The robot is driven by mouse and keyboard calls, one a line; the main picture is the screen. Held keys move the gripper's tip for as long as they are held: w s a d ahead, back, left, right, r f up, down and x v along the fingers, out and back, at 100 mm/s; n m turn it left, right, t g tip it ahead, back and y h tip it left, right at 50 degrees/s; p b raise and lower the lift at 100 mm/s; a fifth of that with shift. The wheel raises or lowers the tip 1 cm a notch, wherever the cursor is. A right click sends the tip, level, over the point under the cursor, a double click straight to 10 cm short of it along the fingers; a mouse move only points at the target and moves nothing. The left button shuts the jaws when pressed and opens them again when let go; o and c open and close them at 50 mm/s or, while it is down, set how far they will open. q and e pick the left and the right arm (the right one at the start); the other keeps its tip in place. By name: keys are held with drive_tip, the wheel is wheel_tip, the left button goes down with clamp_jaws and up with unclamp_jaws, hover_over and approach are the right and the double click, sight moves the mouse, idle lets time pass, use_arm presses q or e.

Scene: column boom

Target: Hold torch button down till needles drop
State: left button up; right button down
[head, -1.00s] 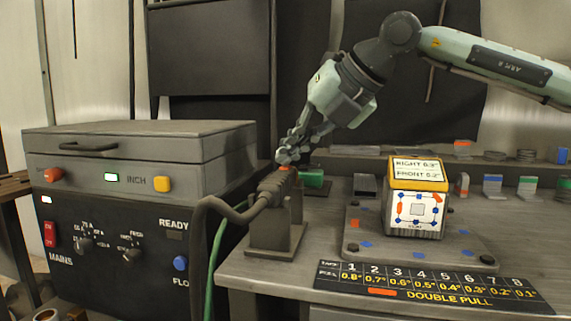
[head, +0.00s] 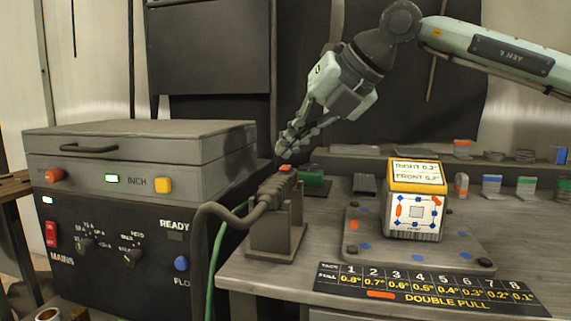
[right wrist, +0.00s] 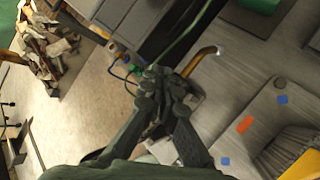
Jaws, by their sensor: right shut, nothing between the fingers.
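The torch (head: 262,204) lies in a grey stand (head: 280,236) at the table's left edge. Its orange button (head: 286,167) faces up. My right gripper (head: 284,146) is shut and empty just above the button, with a small gap between them. In the right wrist view the shut fingers (right wrist: 153,78) cover most of the torch; a curved copper neck (right wrist: 203,58) shows beside them. No needles or gauge faces can be made out. My left gripper is not in view.
A welding power unit (head: 110,235) with knobs and a READY label stands left of the table. A yellow-topped block (head: 416,190) sits on a plate (head: 360,253) to the right. A number strip (head: 430,287) lies along the front edge.

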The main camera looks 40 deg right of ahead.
drive_tip(key=shift+r, duration=0.15)
wheel_tip(320, 180, up, 5)
drive_tip(key=p, duration=0.3)
drive_tip(key=shift+p, duration=0.3)
idle(0.3)
